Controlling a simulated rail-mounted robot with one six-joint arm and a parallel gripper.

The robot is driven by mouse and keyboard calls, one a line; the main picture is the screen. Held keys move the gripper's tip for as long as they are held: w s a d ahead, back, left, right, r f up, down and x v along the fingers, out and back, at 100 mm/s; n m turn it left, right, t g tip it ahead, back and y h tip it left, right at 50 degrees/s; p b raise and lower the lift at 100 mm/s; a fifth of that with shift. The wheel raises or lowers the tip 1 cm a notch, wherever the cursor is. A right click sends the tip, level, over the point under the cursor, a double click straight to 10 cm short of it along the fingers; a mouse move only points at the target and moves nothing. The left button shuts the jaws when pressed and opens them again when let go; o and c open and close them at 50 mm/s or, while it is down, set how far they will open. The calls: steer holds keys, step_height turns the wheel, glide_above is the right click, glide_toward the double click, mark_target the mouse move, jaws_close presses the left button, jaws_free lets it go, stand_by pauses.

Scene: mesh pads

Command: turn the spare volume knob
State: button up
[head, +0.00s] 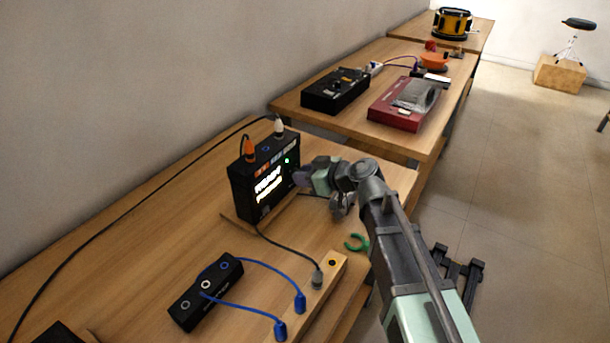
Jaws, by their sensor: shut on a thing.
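A black box (243,192) with a lit display stands upright on the near table, an orange plug (249,148) and a white plug (279,128) in its top. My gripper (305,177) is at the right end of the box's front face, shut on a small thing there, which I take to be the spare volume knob. The knob itself is hidden by the gripper and too small to make out, so its angle cannot be told. A small green light (287,161) glows on the box face beside the gripper.
A small black box (207,290) with blue cables lies in front, its cables running to a wooden strip (327,279). A green ring-shaped clip (356,243) is at the table's right edge. A black unit (335,92) and a red unit (398,112) are on the table behind.

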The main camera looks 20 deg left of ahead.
steer(key=shift+c, duration=0.2)
steer(key=m+g, duration=0.2)
steer(key=shift+w+f+m+y+b, duration=0.15)
steer(key=shift+m+y+b, duration=0.25)
steer(key=m+g+y+b, duration=0.1)
steer(key=m, duration=0.2)
steer(key=shift+d+g, duration=0.1)
steer(key=shift+g, duration=0.2)
steer(key=shift+m+b, duration=0.3)
steer(key=o, duration=0.9)
steer(key=shift+w, duration=0.1)
steer(key=shift+o, duration=0.2)
steer(key=p+v, duration=0.3)
steer(key=v, duration=0.7)
steer(key=shift+d, duration=0.45)
